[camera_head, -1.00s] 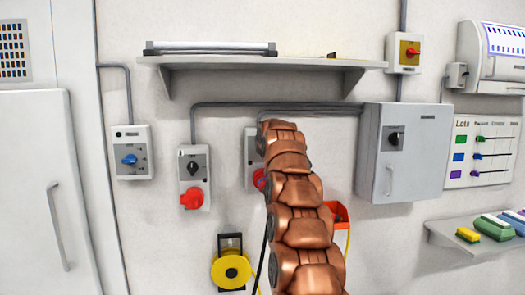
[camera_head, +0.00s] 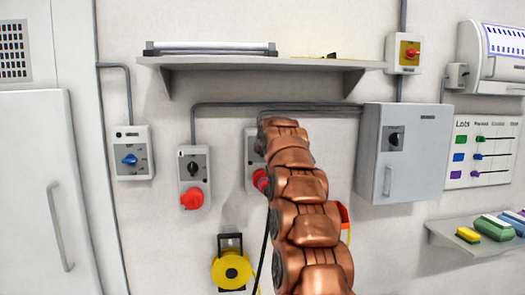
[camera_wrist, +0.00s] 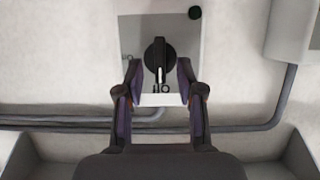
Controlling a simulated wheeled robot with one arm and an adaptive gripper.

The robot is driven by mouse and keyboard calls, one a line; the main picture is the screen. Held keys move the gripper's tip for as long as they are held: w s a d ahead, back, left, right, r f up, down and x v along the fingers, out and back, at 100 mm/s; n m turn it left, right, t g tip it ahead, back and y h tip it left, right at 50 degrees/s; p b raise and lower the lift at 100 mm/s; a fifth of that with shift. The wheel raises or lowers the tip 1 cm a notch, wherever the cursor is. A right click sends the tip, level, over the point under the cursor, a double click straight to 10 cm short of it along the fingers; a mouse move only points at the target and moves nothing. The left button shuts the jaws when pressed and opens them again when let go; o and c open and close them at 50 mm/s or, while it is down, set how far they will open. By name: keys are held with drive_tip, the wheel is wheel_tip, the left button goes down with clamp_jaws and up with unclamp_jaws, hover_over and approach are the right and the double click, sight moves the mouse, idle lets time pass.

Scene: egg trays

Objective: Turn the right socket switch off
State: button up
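The right socket box (camera_head: 251,160) is on the wall, mostly hidden behind my copper arm in the head view; part of its red socket (camera_head: 260,180) shows. In the wrist view the box's grey face plate (camera_wrist: 130,35) carries a black rotary knob (camera_wrist: 159,55), with a white mark toward the bottom of the picture and small marks below it. My gripper (camera_wrist: 157,69) is open, one finger on each side of the knob's lower part. I see gaps between the fingers and the knob; contact cannot be told. The head view hides my gripper.
The left socket box (camera_head: 194,165), with black knob and red socket, is beside it. A shelf (camera_head: 205,63) juts out above. A grey cabinet (camera_head: 418,150) stands to the right. A yellow reel (camera_head: 232,270) hangs below. Conduits run along the wall.

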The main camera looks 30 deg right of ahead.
drive_tip(key=v, duration=1)
drive_tip(key=shift+a, duration=0.15)
idle(0.6)
drive_tip(key=s+a+f+n+g+y, duration=0.35)
drive_tip(key=s+a+f+g, duration=0.25)
drive_tip(key=s+a+f, duration=1.1)
drive_tip(key=s+a+f+g, duration=0.2)
drive_tip(key=s+a+f, duration=0.2)
drive_tip(key=s, duration=0.7)
drive_tip(key=s+a+f+g+y, duration=0.1)
drive_tip(key=s+a+f+g, duration=0.2)
drive_tip(key=s+f, duration=0.6)
drive_tip(key=s+a+f+g+y, duration=0.1)
drive_tip(key=s+a+f+g, duration=0.2)
drive_tip(key=s, duration=1)
wheel_tip(320, 180, down, 4)
drive_tip(key=shift+a+r+n, duration=0.1)
drive_tip(key=shift+a+n, duration=0.35)
drive_tip(key=shift+a, duration=0.65)
